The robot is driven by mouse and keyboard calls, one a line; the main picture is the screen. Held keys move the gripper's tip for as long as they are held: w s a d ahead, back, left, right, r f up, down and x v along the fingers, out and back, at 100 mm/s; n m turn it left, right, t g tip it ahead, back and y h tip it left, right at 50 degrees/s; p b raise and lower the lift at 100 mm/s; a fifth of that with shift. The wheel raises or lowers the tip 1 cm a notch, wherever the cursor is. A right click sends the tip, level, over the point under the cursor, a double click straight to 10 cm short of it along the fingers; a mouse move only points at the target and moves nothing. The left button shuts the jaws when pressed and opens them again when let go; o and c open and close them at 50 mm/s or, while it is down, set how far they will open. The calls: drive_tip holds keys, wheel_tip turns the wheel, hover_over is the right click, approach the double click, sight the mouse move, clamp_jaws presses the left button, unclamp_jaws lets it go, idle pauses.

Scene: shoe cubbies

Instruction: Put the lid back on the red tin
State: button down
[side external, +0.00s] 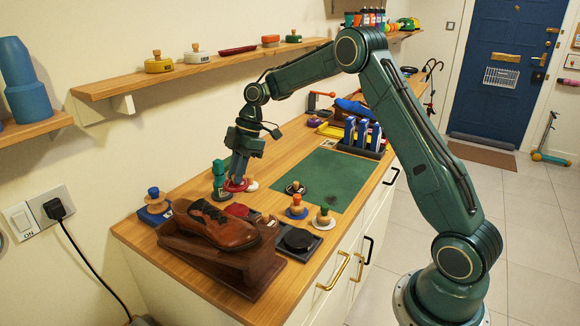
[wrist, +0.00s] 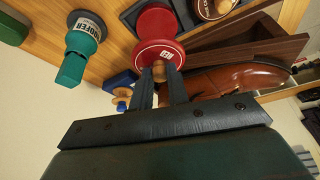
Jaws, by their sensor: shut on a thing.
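My gripper (side external: 238,176) is shut on the wooden knob of a red lid (side external: 234,186), next to the teal bottle (side external: 220,184). A round red thing, apparently the red tin (wrist: 155,21), shows just beyond the lid. In the side view, what looks like the red tin (side external: 237,210) stands on a dark pad between the lid and the shoe. The lid appears apart from it and held above the bench.
A brown shoe (side external: 215,224) on a wooden stand is close to the tin. An open black tin (side external: 298,240) and knobbed lids (side external: 296,207) lie nearby. The teal bottle (wrist: 83,45) is left in the wrist view. The green mat (side external: 330,175) has clear room.

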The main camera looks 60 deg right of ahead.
drive_tip(key=shift+a+f, duration=0.45)
drive_tip(key=shift+a, duration=0.1)
drive_tip(key=shift+f, duration=0.15)
drive_tip(key=shift+f, duration=3.05)
drive_tip(key=shift+f, duration=0.15)
drive_tip(key=c, duration=0.8)
unclamp_jaws()
